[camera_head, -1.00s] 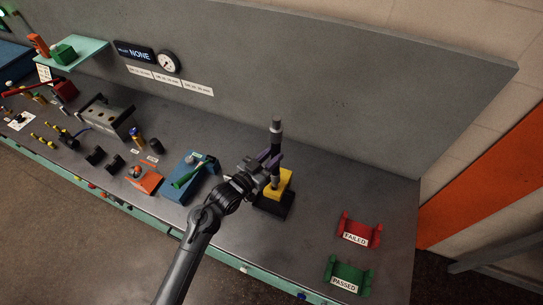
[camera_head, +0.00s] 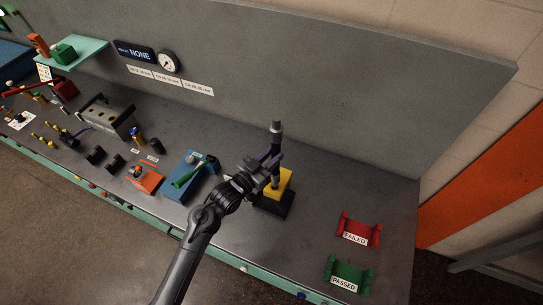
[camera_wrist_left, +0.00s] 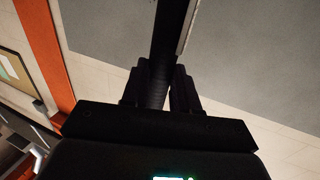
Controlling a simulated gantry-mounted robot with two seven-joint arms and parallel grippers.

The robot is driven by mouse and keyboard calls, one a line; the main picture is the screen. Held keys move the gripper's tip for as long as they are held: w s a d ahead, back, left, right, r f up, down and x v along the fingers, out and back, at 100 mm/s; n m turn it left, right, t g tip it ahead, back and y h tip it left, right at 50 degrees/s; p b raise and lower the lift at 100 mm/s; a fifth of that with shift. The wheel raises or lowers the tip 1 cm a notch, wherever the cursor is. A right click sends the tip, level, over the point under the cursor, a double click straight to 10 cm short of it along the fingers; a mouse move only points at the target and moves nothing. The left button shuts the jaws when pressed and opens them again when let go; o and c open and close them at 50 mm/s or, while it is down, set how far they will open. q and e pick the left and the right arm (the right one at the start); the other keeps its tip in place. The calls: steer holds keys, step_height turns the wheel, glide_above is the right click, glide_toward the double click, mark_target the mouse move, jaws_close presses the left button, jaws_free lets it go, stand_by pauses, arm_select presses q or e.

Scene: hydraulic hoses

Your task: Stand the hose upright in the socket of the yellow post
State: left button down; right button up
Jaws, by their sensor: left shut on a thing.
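The hose (camera_head: 276,132) is a dark, slim piece with a light metal band near its top. It stands about upright in my left gripper (camera_head: 269,164), which is shut around its middle. In the left wrist view the dark hose (camera_wrist_left: 174,35) runs up from between the two fingers (camera_wrist_left: 159,90). The yellow post (camera_head: 283,184) stands on a black base (camera_head: 273,206) directly below the gripper. The hose's lower end is at the post's top; I cannot tell whether it is inside the socket. My right gripper is not in view.
A blue block with a green-handled tool (camera_head: 186,180) stands just left of my gripper. Red FAILED (camera_head: 360,231) and green PASSED (camera_head: 347,275) cradles lie to the right. The grey back wall (camera_head: 350,110) rises behind. The bench between post and cradles is clear.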

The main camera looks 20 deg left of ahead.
arm_select(q)
steer(key=shift+f+b, duration=1.25)
steer(key=shift+f, duration=0.7)
steer(key=c, duration=0.9)
jaws_free()
steer(key=shift+o, duration=0.6)
steer(key=shift+f, duration=0.15)
steer(key=b+v, duration=0.2)
steer(key=v, duration=0.9)
steer(key=shift+w, duration=0.1)
